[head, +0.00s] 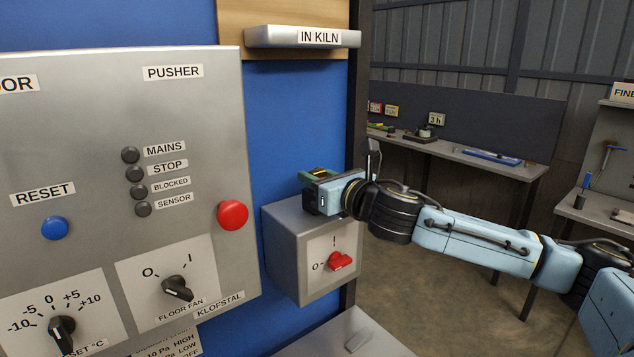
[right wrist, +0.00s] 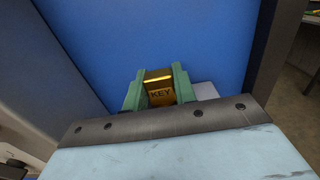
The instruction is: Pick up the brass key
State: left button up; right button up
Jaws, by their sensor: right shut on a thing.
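In the head view my right gripper (head: 314,178) is above the top of the grey switch box with the red knob, in front of the blue panel. The key cannot be made out clearly there. Whether the key touches the box or the panel cannot be told. My left gripper is not in view.
The grey switch box (head: 287,245) sits directly below my right gripper. A control panel (head: 100,130) with a red button (head: 233,215) stands to its left. An "IN KILN" ledge (head: 300,38) is above. Workbenches (head: 460,152) stand at the back right, with open floor before them.

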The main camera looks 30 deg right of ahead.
aim_at(317, 170)
notch_tip(317, 170, up, 10)
jog(key=p, duration=0.3)
notch_tip(317, 170, up, 6)
jog(key=p, duration=0.7)
jog(key=shift+p, duration=0.35)
dwell(0.7)
